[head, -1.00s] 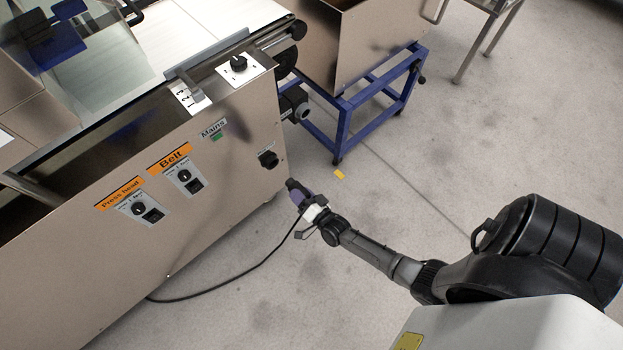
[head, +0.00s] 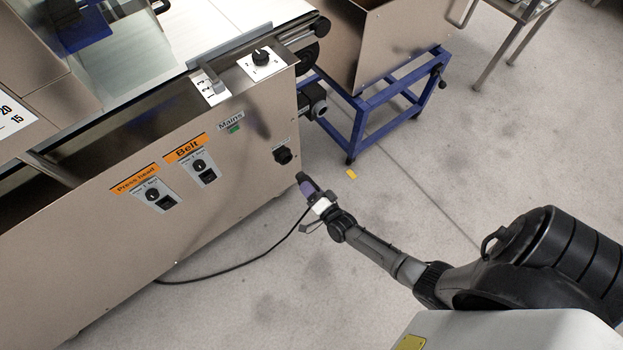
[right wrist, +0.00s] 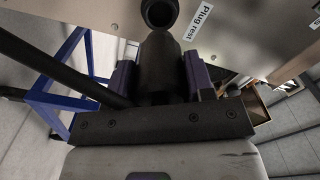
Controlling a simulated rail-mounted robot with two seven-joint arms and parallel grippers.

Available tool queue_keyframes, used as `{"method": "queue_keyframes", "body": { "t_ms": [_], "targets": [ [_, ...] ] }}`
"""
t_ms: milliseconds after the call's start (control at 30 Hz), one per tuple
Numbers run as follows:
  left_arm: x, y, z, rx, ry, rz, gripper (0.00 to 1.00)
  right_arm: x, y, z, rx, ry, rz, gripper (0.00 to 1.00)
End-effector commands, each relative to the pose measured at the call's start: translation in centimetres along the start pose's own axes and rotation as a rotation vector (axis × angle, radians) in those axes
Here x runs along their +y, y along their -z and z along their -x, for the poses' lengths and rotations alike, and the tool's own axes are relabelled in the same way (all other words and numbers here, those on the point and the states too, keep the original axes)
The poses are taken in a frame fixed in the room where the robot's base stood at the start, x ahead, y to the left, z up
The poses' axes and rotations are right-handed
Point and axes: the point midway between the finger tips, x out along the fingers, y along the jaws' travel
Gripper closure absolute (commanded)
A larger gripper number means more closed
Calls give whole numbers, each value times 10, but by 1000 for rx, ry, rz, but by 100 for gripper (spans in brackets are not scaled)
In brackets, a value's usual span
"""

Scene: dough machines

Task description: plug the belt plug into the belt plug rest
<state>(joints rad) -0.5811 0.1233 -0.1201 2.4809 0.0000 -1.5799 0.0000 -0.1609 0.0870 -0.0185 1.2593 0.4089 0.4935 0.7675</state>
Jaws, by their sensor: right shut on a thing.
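The belt plug (right wrist: 158,68) is a black cylinder between the purple fingers of my right gripper (right wrist: 158,80) in the right wrist view. A black cable runs from it. In the head view my right gripper (head: 308,190) is shut on it, just right of the machine's panel. The belt plug rest (right wrist: 159,12) is a round black socket beside the "Plug rest" label, right ahead of the plug in the right wrist view. It also shows in the head view as a black fitting (head: 283,155) on the panel. A gap between plug and rest shows in the head view.
The steel panel (head: 100,240) carries the Belt (head: 199,168) and Press head (head: 152,194) switches. A blue frame (head: 360,130) stands behind. The cable (head: 235,267) hangs to the floor. The floor right of the panel is mostly clear.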

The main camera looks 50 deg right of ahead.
Motion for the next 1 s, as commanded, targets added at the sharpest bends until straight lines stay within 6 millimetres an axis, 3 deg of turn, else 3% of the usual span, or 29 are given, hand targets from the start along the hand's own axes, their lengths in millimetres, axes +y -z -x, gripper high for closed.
{"method": "queue_keyframes", "body": {
  "t_ms": [833,1000],
  "targets": [
    [3,-5,-17,1,-7,9,100,1,0,-57,2,1,0,84],
    [3,-4,-16,1,-7,9,100,0,0,-56,1,0,0,84]
  ]
}}
